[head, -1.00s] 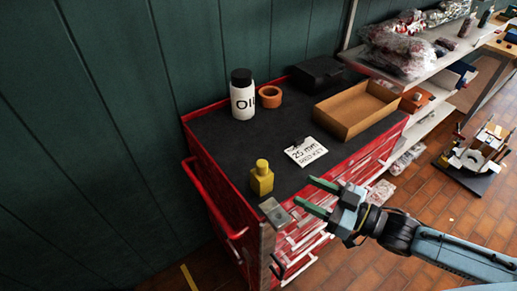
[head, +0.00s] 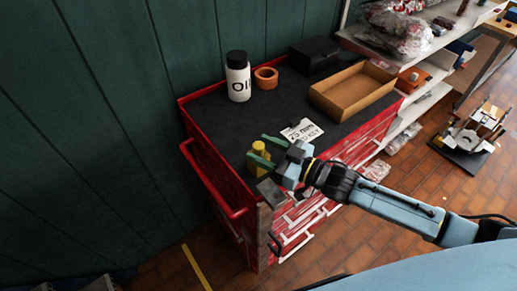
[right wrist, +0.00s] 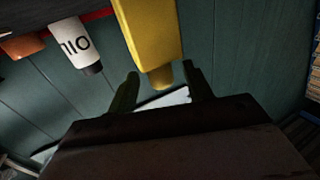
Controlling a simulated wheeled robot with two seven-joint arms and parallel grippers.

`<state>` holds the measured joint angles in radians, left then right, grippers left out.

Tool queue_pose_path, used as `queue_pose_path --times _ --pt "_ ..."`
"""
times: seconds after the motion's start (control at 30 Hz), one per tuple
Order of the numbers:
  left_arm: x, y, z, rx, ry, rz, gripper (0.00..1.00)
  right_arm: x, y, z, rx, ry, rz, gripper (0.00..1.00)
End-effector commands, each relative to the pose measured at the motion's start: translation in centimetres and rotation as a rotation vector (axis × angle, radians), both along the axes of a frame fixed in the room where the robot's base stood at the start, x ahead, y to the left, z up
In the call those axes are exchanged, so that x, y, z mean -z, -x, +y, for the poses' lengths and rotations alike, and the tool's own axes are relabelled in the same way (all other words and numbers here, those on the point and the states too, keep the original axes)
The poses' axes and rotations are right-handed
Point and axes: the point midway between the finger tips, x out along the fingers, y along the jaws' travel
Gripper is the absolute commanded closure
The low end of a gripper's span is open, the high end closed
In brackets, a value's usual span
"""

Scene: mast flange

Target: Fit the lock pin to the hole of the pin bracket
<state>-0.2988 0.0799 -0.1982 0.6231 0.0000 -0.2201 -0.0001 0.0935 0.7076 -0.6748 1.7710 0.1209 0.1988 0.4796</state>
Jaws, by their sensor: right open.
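A yellow block with a narrower knob on top, seemingly the lock pin's grip (head: 259,148), stands on the black top of the red cabinet near its front corner. No pin shaft shows. My right gripper (head: 264,151) is open, its green fingers around the knob with a gap. The right wrist view shows the yellow piece (right wrist: 150,40) upside down, its knob between the two dark fingers and held by neither. A grey plate, seemingly the pin bracket (head: 270,191), juts from the cabinet's corner just below the gripper; its hole is not clear now. My left gripper is out of view.
A white card (head: 302,131) lies behind the gripper. An open cardboard tray (head: 350,110), an oil bottle (head: 238,80), an orange ring (head: 266,79) and a black case (head: 314,55) stand farther back. A red handle (head: 210,180) runs along the cabinet's left side.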

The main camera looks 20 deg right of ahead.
Motion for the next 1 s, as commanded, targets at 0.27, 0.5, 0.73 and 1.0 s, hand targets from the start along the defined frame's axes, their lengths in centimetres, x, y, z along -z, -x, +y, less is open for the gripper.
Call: queue_pose_path --times 0.27,0.5,0.73,1.0 --pt "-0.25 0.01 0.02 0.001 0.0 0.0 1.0 0.1 -1.28 1.28 0.0 0.001 0.002 0.49" --pt "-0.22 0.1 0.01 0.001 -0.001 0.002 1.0 0.09 -1.26 1.25 0.0 0.0 0.001 0.64" --pt "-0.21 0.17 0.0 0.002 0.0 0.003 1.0 0.08 -1.25 1.23 0.0 0.0 0.001 0.94" --pt "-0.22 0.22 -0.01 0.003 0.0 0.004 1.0 -0.1 -1.26 1.23 0.0 0.0 0.0 0.99"
